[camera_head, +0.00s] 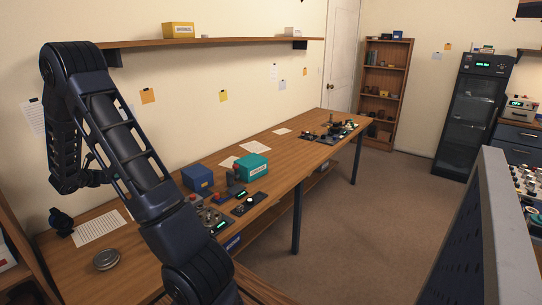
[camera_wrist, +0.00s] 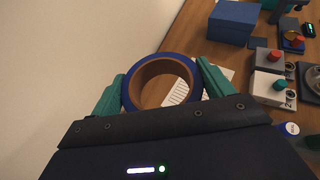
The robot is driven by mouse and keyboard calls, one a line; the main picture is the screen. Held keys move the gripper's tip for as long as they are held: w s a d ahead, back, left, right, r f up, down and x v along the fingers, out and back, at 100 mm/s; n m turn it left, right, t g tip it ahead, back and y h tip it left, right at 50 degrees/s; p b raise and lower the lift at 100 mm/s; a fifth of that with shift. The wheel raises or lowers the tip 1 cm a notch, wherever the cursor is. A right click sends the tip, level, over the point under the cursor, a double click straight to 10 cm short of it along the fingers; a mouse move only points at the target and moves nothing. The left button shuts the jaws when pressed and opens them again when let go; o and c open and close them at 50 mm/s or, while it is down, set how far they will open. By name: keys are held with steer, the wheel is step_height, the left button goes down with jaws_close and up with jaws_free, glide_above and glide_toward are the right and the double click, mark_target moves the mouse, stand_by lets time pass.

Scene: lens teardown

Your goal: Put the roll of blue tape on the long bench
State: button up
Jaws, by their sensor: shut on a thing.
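My gripper (camera_wrist: 162,72) has teal fingers on either side of a roll of blue tape (camera_wrist: 131,84) in the wrist view. It is shut on the roll, which has a blue outer band and a brown core. The roll is held above the long bench (camera_wrist: 191,42), with a white paper seen through its hole. The long wooden bench (camera_head: 282,168) runs along the wall in the head view. There, the roll and the gripper fingers cannot be made out; my arm covers part of the bench.
A blue box (camera_head: 197,178), a teal box (camera_head: 252,167) and several control boxes stand mid-bench. A paper (camera_head: 98,229), a round metal lid (camera_head: 106,259) and a dark object (camera_head: 61,221) are at the near end. A wall shelf (camera_head: 220,42) hangs above. The blue box (camera_wrist: 233,22) also shows in the wrist view.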

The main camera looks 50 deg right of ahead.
steer(key=s+m+g+h, duration=0.2)
steer(key=s+m+g, duration=0.1)
steer(key=m+g, duration=0.5)
steer(key=g, duration=0.1)
glide_above(120, 227)
steer(key=shift+y, duration=0.3)
step_height(120, 227, down, 20)
steer(key=shift+r, duration=0.15)
steer(key=o, duration=1)
steer(key=shift+c, duration=0.2)
